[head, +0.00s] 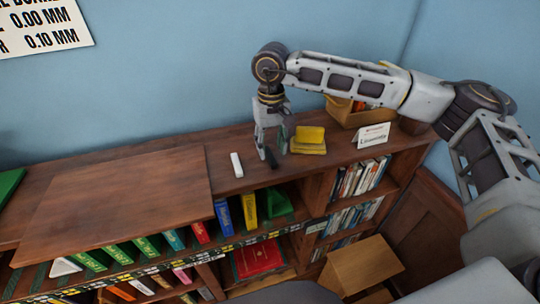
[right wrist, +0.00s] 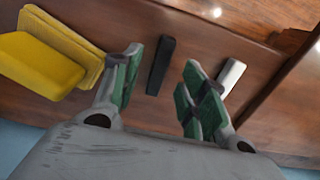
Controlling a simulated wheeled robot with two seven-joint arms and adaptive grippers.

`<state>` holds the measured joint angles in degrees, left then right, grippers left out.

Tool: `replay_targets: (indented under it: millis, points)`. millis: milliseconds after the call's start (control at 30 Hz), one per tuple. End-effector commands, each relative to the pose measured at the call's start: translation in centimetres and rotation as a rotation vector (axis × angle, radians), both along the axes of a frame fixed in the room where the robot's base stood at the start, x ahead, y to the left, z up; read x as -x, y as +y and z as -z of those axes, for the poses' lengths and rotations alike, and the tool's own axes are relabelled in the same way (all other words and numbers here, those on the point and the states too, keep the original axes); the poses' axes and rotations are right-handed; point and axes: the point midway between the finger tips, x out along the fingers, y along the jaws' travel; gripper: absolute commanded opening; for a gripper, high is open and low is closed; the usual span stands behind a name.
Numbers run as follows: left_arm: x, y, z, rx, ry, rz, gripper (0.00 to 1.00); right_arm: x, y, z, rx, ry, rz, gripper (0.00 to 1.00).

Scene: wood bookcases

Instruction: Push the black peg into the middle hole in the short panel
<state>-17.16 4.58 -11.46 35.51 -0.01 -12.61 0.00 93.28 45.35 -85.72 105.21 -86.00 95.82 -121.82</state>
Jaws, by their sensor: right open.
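The black peg (right wrist: 161,65) lies on the brown wood top of the bookcase. In the right wrist view it is between my open right gripper's two green-padded fingers (right wrist: 162,72), with a gap on each side. In the head view the dark peg (head: 271,158) shows small at the fingertips of my right gripper (head: 270,146), which points down over the bookcase top. A white peg (right wrist: 231,76) lies just outside one finger and also shows in the head view (head: 237,164). I cannot make out the short panel or its holes. My left gripper is not in view.
Yellow blocks (head: 309,139) lie close to the right gripper. A cardboard box (head: 346,113) and a white card (head: 373,136) stand farther right. A large wood board (head: 120,205) lies to the left. Shelves with several books (head: 358,178) are below the front edge.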

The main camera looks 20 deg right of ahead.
Motion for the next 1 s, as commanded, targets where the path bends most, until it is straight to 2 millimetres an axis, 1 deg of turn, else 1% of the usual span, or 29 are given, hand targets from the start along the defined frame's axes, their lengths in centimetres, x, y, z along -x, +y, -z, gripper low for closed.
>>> replay_targets:
  millis: [33,100,200,333,467,833,867,1000]
  points:
    - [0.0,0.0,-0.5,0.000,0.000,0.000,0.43,0.1,0.0,0.3,0.001,0.001,0.000,0.43]
    - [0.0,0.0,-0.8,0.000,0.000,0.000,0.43,0.2,0.1,0.9,0.001,0.001,-0.001,0.43]
    - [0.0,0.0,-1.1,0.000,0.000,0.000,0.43,0.2,0.1,2.0,0.000,0.001,0.000,0.43]
    - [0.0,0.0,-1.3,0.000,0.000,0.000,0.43,0.1,0.1,3.0,0.000,-0.001,0.001,0.43]
    - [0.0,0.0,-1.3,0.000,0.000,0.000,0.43,0.1,0.1,3.3,0.000,-0.001,0.001,0.43]
    - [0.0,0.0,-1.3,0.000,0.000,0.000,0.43,0.1,0.1,3.3,0.000,-0.001,0.001,0.43]
    - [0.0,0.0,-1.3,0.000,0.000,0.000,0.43,0.1,0.1,3.3,0.000,-0.001,0.001,0.42]
    - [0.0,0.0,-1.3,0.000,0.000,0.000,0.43,0.1,0.1,3.3,0.000,-0.001,0.001,0.24]
